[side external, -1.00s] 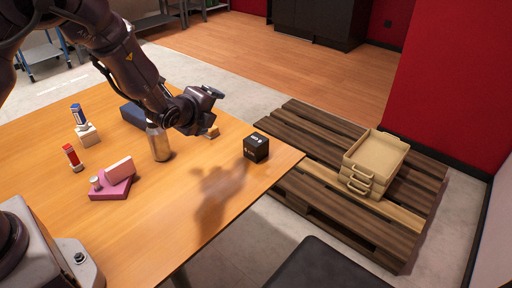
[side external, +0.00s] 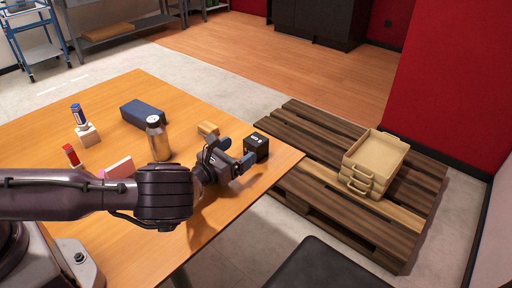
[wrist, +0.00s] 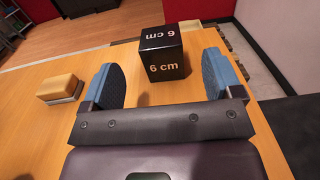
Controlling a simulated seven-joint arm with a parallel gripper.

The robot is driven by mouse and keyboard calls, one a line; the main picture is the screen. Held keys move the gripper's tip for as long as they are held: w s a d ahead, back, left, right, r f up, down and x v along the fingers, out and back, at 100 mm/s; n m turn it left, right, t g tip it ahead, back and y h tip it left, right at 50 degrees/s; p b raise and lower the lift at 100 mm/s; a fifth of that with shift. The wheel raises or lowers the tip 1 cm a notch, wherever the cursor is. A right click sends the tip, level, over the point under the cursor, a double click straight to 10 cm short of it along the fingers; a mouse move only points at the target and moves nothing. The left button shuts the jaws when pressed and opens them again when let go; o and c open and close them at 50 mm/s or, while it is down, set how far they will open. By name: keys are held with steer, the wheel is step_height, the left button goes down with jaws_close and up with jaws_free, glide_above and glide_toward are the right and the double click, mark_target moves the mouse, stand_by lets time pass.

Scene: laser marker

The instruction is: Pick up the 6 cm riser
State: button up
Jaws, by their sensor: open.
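The 6 cm riser is a black cube (wrist: 163,58) with "6 cm" in light print on its top and front. It stands on the wooden table near the corner, and in the side view the black cube (side external: 256,146) is just beyond my fingertips. My gripper (wrist: 165,82) is open, with blue pads to the left and right of the cube's near side. The cube appears ahead of the pads, apart from both. In the side view my gripper (side external: 238,160) is low over the table, pointing toward the cube.
A tan block (wrist: 60,87) lies left of my gripper. A metal bottle (side external: 157,140), a dark blue box (side external: 143,113) and small blocks stand farther left. The table edge (side external: 278,176) is close to the cube; a pallet with trays (side external: 372,163) is beyond.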

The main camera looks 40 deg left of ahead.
mark_target(250, 144)
steer(key=shift+w+d+f, duration=0.1)
steer(key=shift+w+f, duration=0.1)
steer(key=shift+w, duration=1.7)
steer(key=shift+w+f, duration=0.15)
steer(key=shift+w, duration=1.7)
steer(key=shift+c, duration=0.4)
steer(key=c, duration=1.1)
steer(key=shift+r, duration=0.1)
steer(key=shift+c, duration=0.5)
steer(key=shift+r, duration=0.1)
